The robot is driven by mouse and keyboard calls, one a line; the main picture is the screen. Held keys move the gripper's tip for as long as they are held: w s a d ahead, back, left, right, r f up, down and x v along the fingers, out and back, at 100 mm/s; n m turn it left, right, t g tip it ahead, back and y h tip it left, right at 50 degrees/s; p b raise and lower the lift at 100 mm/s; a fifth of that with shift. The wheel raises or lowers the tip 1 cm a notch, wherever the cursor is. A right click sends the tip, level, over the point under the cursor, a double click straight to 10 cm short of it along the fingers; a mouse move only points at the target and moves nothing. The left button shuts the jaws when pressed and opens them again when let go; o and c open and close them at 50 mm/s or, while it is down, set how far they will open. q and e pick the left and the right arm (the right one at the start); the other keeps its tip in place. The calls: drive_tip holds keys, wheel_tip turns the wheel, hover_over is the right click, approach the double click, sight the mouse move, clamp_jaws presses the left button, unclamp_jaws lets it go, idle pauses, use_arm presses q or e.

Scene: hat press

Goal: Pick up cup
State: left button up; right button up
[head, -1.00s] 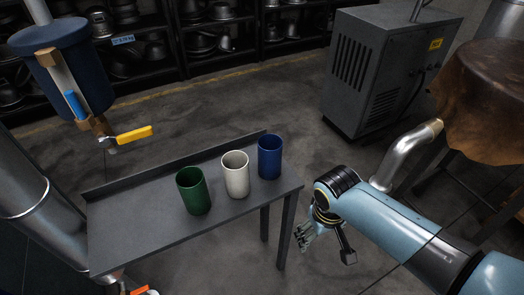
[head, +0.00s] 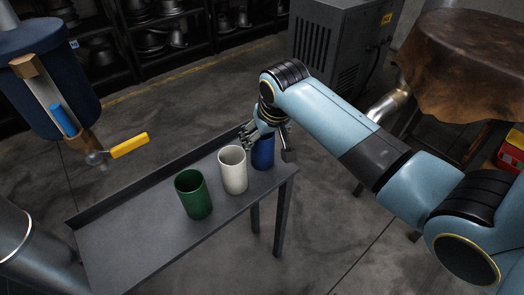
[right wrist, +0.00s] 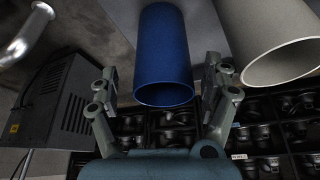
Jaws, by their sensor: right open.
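Three cups stand upright in a row on a narrow grey table (head: 140,248): a green cup (head: 194,196), a white cup (head: 233,171) and a blue cup (head: 263,154). My right gripper (head: 267,138) is at the blue cup and hides its upper part in the head view. In the right wrist view the gripper (right wrist: 160,88) is open, with one finger on each side of the blue cup (right wrist: 163,55). Gaps show between the fingers and the cup. The white cup (right wrist: 283,50) is close beside the right-hand finger there. My left gripper is not in view.
A blue tank with a yellow valve handle (head: 130,145) hangs at the left. A grey cabinet (head: 335,45) stands behind the table, and a leather-covered round stand (head: 470,60) is at the right. Dark shelves of metal forms line the back.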

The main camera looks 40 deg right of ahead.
drive_tip(key=x, duration=0.2)
drive_tip(key=b+x, duration=0.1)
drive_tip(key=x, duration=0.1)
drive_tip(key=shift+w+f, duration=0.2)
drive_tip(key=shift+w, duration=0.3)
drive_tip(key=c, duration=1.2)
